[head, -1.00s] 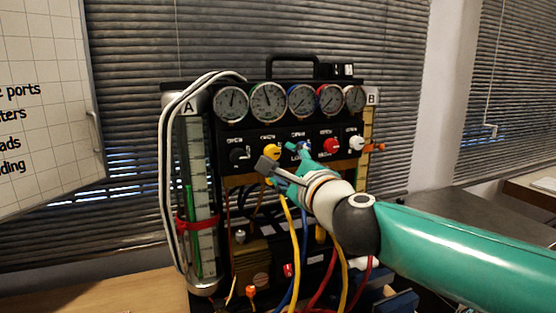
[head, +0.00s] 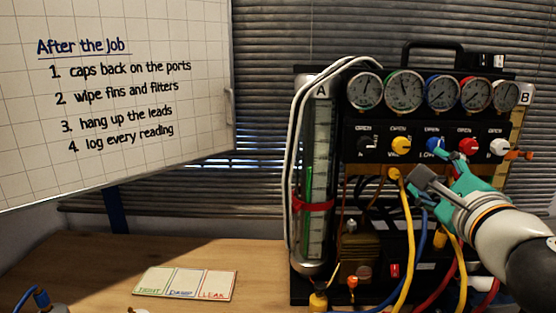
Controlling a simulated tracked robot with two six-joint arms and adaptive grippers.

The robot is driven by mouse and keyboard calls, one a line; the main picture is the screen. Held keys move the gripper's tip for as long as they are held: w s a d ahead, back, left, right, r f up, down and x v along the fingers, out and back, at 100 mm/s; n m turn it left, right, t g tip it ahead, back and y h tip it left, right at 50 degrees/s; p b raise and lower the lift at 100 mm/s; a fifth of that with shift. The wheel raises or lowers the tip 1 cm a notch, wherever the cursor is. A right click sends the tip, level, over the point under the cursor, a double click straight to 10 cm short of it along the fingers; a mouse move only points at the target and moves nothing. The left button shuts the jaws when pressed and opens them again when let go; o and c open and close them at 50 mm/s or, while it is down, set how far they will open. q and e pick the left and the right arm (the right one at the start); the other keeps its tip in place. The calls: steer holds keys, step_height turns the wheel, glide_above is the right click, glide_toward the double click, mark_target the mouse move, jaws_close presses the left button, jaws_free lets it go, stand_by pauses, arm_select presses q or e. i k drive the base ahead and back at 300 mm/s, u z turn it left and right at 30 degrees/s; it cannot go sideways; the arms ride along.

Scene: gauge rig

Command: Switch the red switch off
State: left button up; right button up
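A small red switch (head: 395,270) sits low on the front of the gauge rig (head: 430,128), below the row of knobs and among the hoses. It is too small to tell which way it is set. My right gripper (head: 429,164) is in front of the rig just below the blue knob (head: 433,145), above and to the right of the red switch and apart from it. Its fingers look spread, with nothing seen between them. A red knob (head: 467,146) is on the panel beside it. My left gripper is not in view.
Yellow (head: 407,240), blue and red hoses hang in front of the rig's lower part, close to the switch. A card with coloured boxes (head: 185,283) lies on the wooden table (head: 100,262), otherwise mostly clear at left. A whiteboard (head: 110,90) hangs at upper left.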

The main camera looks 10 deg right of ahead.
mark_target(394, 269)
steer(key=k, duration=1)
